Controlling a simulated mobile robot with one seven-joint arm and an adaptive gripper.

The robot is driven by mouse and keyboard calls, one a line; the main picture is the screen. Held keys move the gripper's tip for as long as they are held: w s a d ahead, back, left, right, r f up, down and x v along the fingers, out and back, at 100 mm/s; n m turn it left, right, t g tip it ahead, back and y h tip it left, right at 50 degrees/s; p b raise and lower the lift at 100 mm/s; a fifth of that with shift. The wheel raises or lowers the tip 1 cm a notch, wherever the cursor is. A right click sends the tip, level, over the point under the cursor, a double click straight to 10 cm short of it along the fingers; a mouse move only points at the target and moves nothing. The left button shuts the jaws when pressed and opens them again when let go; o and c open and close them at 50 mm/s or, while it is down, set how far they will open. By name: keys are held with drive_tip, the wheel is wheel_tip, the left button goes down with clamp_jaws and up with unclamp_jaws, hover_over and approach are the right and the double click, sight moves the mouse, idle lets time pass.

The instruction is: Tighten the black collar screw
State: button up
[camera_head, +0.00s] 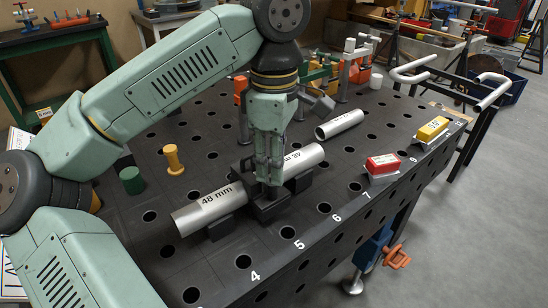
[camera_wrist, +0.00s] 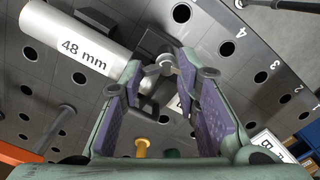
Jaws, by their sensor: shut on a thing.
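The black collar (camera_head: 244,172) sits around a silver tube marked 48 mm (camera_head: 208,206) and a second silver tube (camera_head: 304,158) beyond it, on the dark perforated table. The 48 mm tube also shows in the wrist view (camera_wrist: 80,45), beside the dark collar (camera_wrist: 154,42). The collar screw (camera_wrist: 165,64) shows as a small grey head between my fingertips. My gripper (camera_head: 268,183) points down over the collar and is shut on the screw; it also shows in the wrist view (camera_wrist: 160,72). My fingers hide most of the screw and part of the collar in the head view.
A yellow spool (camera_head: 174,159) and a green cylinder (camera_head: 131,180) stand left of the tubes. A loose silver tube (camera_head: 340,124) lies behind. A red block (camera_head: 383,164) and a yellow block (camera_head: 432,128) rest near the right edge. Orange clamps (camera_head: 360,70) stand at the back.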

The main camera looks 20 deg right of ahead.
drive_tip(key=m, duration=0.4)
drive_tip(key=shift+s+a+r+m+p, duration=0.15)
drive_tip(key=shift+s+m+p, duration=0.1)
drive_tip(key=shift+m+p, duration=0.15)
idle(0.4)
drive_tip(key=o, duration=0.7)
drive_tip(key=shift+o, duration=1.3)
drive_tip(key=shift+s+a, duration=0.1)
drive_tip(key=shift+a, duration=0.15)
drive_tip(key=o, duration=0.5)
drive_tip(key=shift+d, duration=0.1)
wheel_tip(320, 180, up, 12)
